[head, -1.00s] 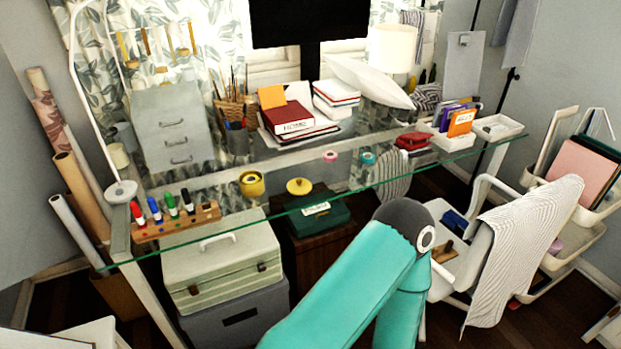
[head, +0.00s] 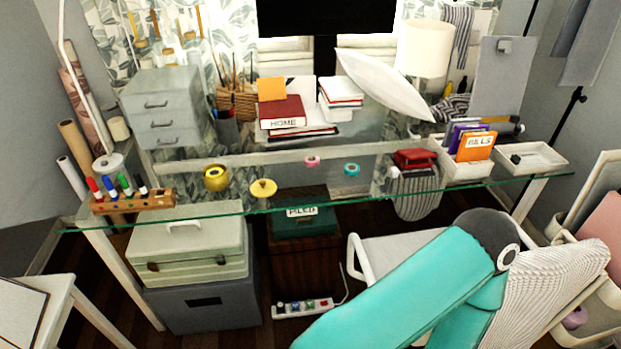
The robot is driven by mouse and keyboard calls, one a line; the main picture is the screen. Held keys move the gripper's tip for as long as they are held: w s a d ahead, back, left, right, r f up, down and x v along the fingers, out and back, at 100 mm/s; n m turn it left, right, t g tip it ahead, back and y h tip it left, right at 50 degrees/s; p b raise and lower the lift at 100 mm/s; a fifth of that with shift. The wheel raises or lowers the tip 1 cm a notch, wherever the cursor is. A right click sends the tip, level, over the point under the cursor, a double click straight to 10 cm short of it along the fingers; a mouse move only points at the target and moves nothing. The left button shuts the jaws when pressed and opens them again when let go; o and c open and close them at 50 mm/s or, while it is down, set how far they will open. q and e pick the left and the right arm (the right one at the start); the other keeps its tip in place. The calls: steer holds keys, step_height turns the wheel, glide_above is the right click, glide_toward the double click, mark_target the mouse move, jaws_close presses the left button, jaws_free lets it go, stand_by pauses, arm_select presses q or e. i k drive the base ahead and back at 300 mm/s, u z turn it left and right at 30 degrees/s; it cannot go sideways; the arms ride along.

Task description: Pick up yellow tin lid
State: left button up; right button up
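The yellow tin lid (head: 263,188) lies on the glass desk near its front edge, with a small knob on top. A yellow tin (head: 216,178), apparently open at the top, stands just behind it to the left, apart from it. A teal arm of mine comes in from the bottom right, over the chair, and its elbow is well to the right of the lid. Neither gripper shows in the head view.
The glass desk (head: 330,201) holds a wooden marker rack (head: 132,201) at left, pink tape (head: 312,162) and teal tape (head: 351,169) behind the lid, and a red stapler-like item (head: 414,158). A white chair (head: 385,254) stands at the front right. Glass around the lid is mostly clear.

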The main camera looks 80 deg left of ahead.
mark_target(263, 188)
steer(key=z, duration=0.35)
steer(key=i, duration=0.6)
steer(key=u, duration=1.25)
steer(key=i, duration=0.15)
steer(key=u, duration=2.7)
steer(key=k, duration=0.6)
steer(key=u, duration=0.2)
steer(key=i, duration=1.65)
steer(key=z, duration=0.25)
